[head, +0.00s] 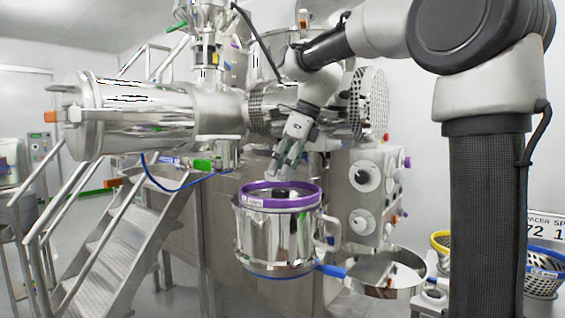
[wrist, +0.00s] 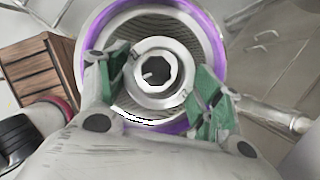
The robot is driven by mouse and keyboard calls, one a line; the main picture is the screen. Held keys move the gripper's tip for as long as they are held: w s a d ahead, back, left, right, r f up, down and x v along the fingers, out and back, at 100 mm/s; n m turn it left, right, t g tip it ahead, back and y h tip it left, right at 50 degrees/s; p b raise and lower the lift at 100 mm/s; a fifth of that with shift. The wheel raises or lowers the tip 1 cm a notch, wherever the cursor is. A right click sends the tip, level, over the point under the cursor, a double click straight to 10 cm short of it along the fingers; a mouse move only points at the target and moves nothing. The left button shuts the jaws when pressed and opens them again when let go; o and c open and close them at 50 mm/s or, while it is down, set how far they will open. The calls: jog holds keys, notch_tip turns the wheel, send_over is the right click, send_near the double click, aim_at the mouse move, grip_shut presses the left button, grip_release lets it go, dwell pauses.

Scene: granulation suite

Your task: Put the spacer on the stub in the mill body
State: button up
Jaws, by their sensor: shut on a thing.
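The mill body (head: 277,240) is a shiny steel vessel with a purple rim and a side handle. In the wrist view its purple rim (wrist: 214,32) rings a ridged inner wall. My gripper (wrist: 160,73) has green-padded fingers on both sides of the spacer (wrist: 160,101), a bright metal ring with an angular hole, and is shut on it. The ring lies inside the rim's outline there. A small pale bit shows through the dark hole; I cannot tell whether it is the stub. In the head view my gripper (head: 276,175) points down at the mouth.
A shallow steel pan (head: 385,275) is at the mill body's lower right. Perforated baskets with a yellow rim (head: 440,242) and a blue rim (head: 546,258) stand at the far right. A control box (head: 368,185) with knobs is close behind. Stairs (head: 110,230) rise at left.

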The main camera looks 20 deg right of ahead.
aim_at(287, 197)
jog(key=shift+f, duration=4.95)
jog(key=o, duration=1.2)
jog(key=shift+c, duration=0.2)
jog(key=v, duration=1.2)
